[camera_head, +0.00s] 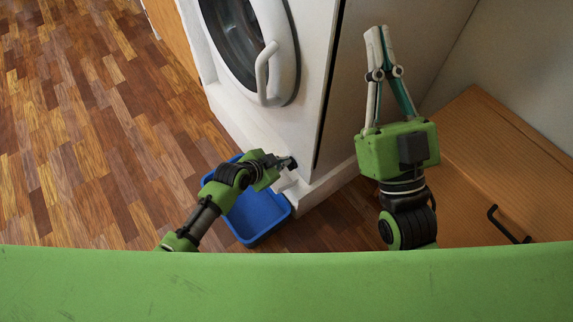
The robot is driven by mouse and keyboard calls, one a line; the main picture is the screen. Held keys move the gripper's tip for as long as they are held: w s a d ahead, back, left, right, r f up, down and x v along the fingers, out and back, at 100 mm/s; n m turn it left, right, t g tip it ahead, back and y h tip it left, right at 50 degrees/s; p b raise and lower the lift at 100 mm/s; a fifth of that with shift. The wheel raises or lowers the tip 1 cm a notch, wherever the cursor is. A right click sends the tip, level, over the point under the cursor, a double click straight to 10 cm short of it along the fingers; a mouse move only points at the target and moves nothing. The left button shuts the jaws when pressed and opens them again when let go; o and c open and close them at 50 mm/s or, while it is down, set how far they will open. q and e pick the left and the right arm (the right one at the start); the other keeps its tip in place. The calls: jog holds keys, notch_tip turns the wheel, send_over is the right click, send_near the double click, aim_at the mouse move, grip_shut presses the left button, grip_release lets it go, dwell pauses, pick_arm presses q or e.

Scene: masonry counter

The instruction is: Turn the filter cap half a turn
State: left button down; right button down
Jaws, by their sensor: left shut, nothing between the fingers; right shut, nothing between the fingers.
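A white washing machine (262,112) stands at top centre, its round door (245,40) and curved handle (266,75) facing left. My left gripper (287,163) is at the low front of the machine, by its bottom right corner. It is shut and small in view, with its fingertips close to the panel. I cannot make out the filter cap; it is hidden by the gripper or too small to tell. A blue tray (262,226) lies on the floor under my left gripper. My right gripper (377,32) is shut and empty, pointing up in front of the machine's side.
A brown wooden cabinet (500,150) with a black handle (505,225) stands at the right, beside the wall. Open wooden floor (90,120) fills the left. The machine's side panel is close behind my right gripper.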

pick_arm(q)
jog(key=shift+w+a+g, duration=0.1)
jog(key=shift+g, duration=0.2)
dwell(1.3)
jog(key=shift+w+n+h, duration=0.1)
jog(key=shift+n+h, duration=0.2)
pick_arm(e)
jog(key=shift+s+r+t+y, duration=0.4)
jog(key=shift+s+r, duration=0.1)
jog(key=shift+r, duration=0.05)
dwell(0.5)
pick_arm(q)
jog(key=shift+a+g+b, duration=0.1)
jog(key=shift+g+b, duration=0.2)
jog(key=shift+g, duration=0.1)
pick_arm(e)
jog(key=shift+s+d+r+t, duration=0.15)
jog(key=shift+s+r+t, duration=0.25)
jog(key=shift+s+r, duration=0.2)
pick_arm(q)
jog(key=shift+w, duration=0.1)
pick_arm(e)
jog(key=shift+s+r, duration=0.1)
jog(key=shift+s, duration=0.1)
jog(key=shift+s, duration=0.1)
jog(key=shift+s+r+t, duration=0.2)
jog(key=shift+t, duration=0.1)
